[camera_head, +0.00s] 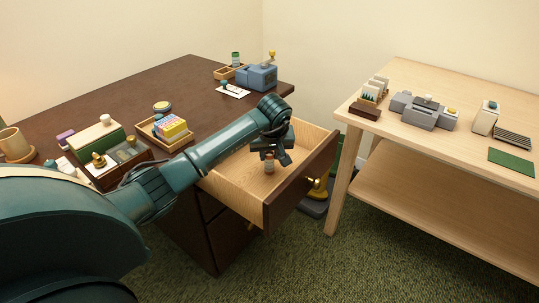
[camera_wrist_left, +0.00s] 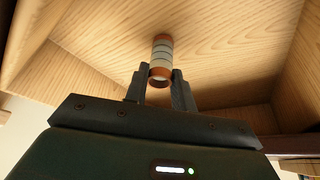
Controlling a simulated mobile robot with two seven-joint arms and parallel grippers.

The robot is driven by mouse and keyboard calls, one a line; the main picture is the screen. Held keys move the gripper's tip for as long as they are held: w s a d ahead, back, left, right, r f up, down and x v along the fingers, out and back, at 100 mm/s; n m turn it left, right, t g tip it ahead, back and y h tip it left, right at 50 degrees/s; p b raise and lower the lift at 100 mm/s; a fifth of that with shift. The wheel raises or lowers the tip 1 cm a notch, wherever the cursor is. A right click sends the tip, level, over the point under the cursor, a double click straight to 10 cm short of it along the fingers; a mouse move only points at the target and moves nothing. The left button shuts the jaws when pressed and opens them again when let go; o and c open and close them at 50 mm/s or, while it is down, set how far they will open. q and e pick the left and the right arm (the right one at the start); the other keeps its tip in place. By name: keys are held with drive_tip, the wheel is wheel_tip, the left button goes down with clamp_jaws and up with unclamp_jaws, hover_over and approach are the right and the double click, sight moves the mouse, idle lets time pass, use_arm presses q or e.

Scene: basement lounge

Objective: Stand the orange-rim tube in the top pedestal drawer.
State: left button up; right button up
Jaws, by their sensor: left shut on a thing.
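The orange-rim tube (camera_head: 269,164) is a small pale cylinder with orange bands at its ends. It also shows in the left wrist view (camera_wrist_left: 161,56), between the two fingers. My left gripper (camera_head: 270,154) is shut on the tube and is inside the open top pedestal drawer (camera_head: 232,186). The tube is about upright, over the drawer's light wooden floor. I cannot tell whether its lower end touches that floor. The fingers (camera_wrist_left: 160,72) also show in the left wrist view. My right gripper is not in view.
The drawer juts out from the dark desk (camera_head: 110,88), its walls close around the gripper. A light wood table (camera_head: 450,80) is at the right. The drawer floor around the tube looks bare.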

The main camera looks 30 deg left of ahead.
use_arm(q)
drive_tip(key=shift+f, duration=0.15)
drive_tip(key=o, duration=1)
drive_tip(key=shift+c, duration=0.2)
drive_tip(key=p+v, duration=0.2)
drive_tip(key=v, duration=1)
drive_tip(key=shift+p, duration=0.3)
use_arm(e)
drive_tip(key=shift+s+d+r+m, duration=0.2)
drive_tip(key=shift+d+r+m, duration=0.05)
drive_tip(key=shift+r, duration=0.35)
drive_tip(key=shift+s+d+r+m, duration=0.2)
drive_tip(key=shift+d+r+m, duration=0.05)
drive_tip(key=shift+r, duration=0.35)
